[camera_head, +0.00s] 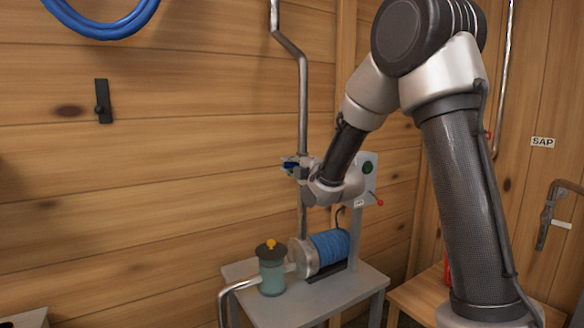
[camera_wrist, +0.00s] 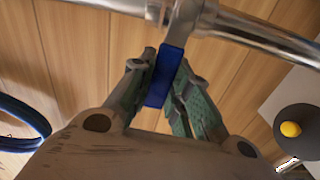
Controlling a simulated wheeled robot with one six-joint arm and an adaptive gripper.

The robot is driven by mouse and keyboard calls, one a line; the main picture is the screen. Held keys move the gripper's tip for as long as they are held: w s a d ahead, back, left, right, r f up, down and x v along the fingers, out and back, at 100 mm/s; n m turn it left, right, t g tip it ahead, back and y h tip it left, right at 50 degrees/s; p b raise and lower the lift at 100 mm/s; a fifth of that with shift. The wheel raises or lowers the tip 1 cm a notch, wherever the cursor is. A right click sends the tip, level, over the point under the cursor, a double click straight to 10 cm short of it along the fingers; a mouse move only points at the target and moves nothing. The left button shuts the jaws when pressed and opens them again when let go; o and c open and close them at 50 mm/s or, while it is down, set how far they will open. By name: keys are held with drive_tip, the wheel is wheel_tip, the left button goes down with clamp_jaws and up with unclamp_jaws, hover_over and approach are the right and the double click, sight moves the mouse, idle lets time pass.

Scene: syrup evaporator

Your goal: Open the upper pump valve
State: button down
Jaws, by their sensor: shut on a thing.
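The upper pump valve is on the steel pipe (camera_head: 303,100) that runs up the wooden wall. Its blue lever handle (camera_wrist: 164,72) stands out across the pipe (camera_wrist: 262,36) in the wrist view. My gripper (camera_wrist: 160,84) is shut on this handle, with a green-padded finger on each side of it. In the head view my gripper (camera_head: 291,168) is at the pipe above the pump, and only a bit of blue shows there. My fingers and wrist hide most of the valve in that view.
Below stand a blue pump motor (camera_head: 330,246) and a green canister (camera_head: 271,276) with a yellow knob, on a grey table (camera_head: 340,296). A grey switch box (camera_head: 368,160) is close behind my wrist. A blue hose (camera_head: 105,28) hangs upper left.

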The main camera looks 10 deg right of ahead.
drive_tip(key=m, duration=0.1)
drive_tip(key=r+m, duration=0.1)
drive_tip(key=shift+d+r+m, duration=0.15)
drive_tip(key=shift+r+m, duration=0.05)
drive_tip(key=shift+m, duration=0.1)
drive_tip(key=shift+w+d+r+m, duration=0.15)
drive_tip(key=shift+r+m, duration=0.2)
drive_tip(key=shift+m, duration=0.4)
drive_tip(key=shift+s+d+r+m, duration=0.15)
drive_tip(key=shift+r+m, duration=0.2)
drive_tip(key=shift+m, duration=0.4)
drive_tip(key=shift+w, duration=0.1)
drive_tip(key=c, duration=1.3)
unclamp_jaws()
drive_tip(key=v, duration=1.2)
drive_tip(key=shift+r, duration=0.1)
drive_tip(key=shift+c, duration=0.3)
